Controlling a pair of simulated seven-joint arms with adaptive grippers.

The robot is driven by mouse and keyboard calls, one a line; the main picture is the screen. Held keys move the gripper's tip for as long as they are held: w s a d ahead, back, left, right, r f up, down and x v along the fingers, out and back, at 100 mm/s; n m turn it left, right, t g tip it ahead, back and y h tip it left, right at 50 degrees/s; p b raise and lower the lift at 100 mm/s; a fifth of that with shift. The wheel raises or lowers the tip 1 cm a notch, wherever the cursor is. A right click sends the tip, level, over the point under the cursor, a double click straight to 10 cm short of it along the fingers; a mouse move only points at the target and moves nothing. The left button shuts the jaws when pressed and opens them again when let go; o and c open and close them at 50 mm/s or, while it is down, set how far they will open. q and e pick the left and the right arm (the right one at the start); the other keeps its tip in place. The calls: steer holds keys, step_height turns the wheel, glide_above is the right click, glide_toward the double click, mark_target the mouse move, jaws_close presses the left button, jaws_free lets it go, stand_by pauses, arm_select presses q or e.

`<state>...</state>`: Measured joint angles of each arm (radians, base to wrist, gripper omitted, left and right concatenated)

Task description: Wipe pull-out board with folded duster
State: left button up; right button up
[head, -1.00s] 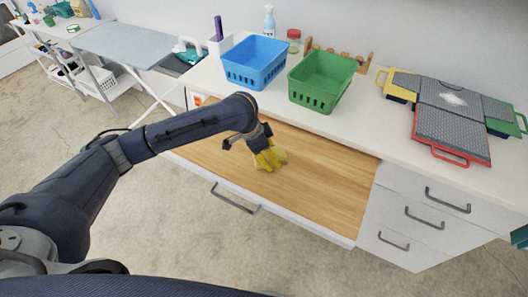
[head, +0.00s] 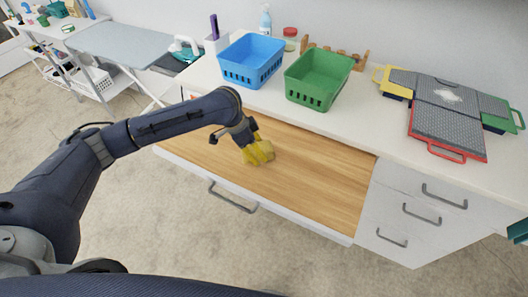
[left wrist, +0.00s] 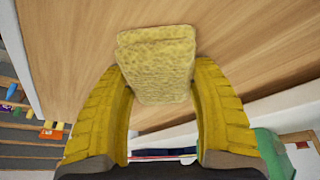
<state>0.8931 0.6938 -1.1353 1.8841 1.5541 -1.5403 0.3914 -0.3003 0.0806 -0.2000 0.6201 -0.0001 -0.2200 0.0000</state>
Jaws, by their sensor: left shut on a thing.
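The pull-out board (head: 315,182) is a wood-coloured surface drawn out from under the white counter. My left gripper (head: 256,153) is over the left-middle part of the board, pointing down. Its yellow fingers are shut on the folded duster, a yellow textured pad. In the left wrist view the duster (left wrist: 158,65) sits between the fingertips, against or just above the wood; I cannot tell whether it touches. In the head view the duster is hard to tell apart from the yellow fingers. My right gripper is not in view.
On the counter stand a blue basket (head: 252,62), a green basket (head: 318,82) and a spray bottle (head: 265,20). Coloured grey-topped boards (head: 448,120) lie at the right. Drawers (head: 410,212) are right of the board. The board's right half is clear.

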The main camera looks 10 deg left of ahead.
arm_select(q)
steer(key=shift+w+a, duration=0.2)
steer(key=shift+a, duration=0.55)
steer(key=shift+w+a, duration=0.25)
steer(key=shift+a, duration=0.55)
steer(key=shift+w+a, duration=0.2)
steer(key=shift+a, duration=0.55)
steer(key=shift+r, duration=4.1)
